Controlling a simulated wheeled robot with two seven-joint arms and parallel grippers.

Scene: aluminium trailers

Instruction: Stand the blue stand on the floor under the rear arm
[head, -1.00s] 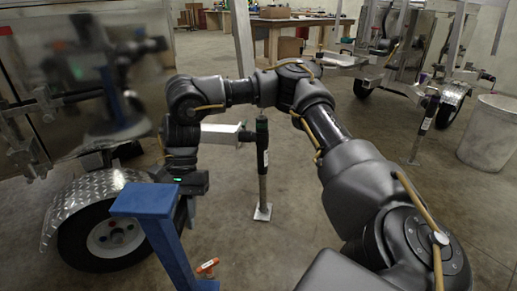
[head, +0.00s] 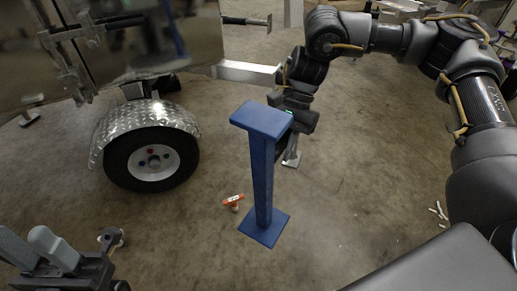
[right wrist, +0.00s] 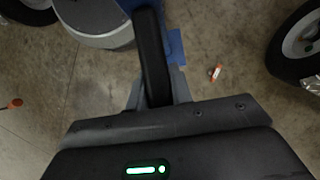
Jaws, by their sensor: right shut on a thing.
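The blue stand (head: 262,172) is upright in the head view, with a flat top plate and a square foot plate. My right gripper (head: 280,147) is shut on its post, below the top, from behind and right. I cannot tell whether the foot touches the floor. The rear arm, apparently the square aluminium tube (head: 248,72) on the trailer, lies behind and above the stand, not directly over it in the picture. In the right wrist view a finger hides most of the stand (right wrist: 175,48). My left gripper (head: 38,250) is at the lower left, apparently open and empty.
The trailer wheel (head: 152,163) and its diamond-plate fender (head: 145,117) stand left of the blue stand. A small orange-and-white object (head: 233,201) lies on the floor close to the stand. Open concrete floor lies in front and to the right.

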